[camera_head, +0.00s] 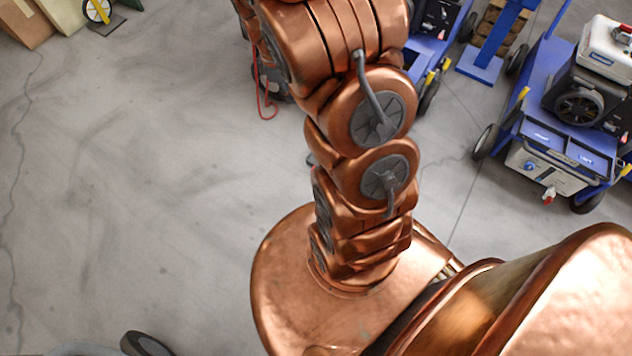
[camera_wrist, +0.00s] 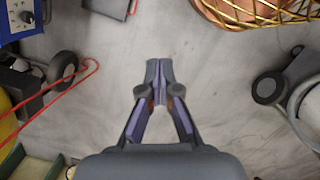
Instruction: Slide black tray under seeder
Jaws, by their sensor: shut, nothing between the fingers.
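My gripper (camera_wrist: 160,68) shows in the wrist view with its fingertips together and nothing between them, above bare grey floor. In the head view my arm hides it. I cannot identify the black tray for certain. A dark flat thing (camera_wrist: 108,7) is cut off by the top edge of the wrist view, well apart from my gripper. In the head view a dark flat piece (camera_head: 104,27) lies on the floor at the top left, below a small wheel with a yellow part (camera_head: 97,10). I cannot tell whether either is the tray, or which machine is the seeder.
Blue wheeled machines (camera_head: 570,140) stand at the right of the head view, near a blue post stand (camera_head: 480,66). Cardboard boxes (camera_head: 25,22) are at the top left. In the wrist view, a red bent handle (camera_wrist: 62,90) and a wheel (camera_wrist: 268,88) flank open floor.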

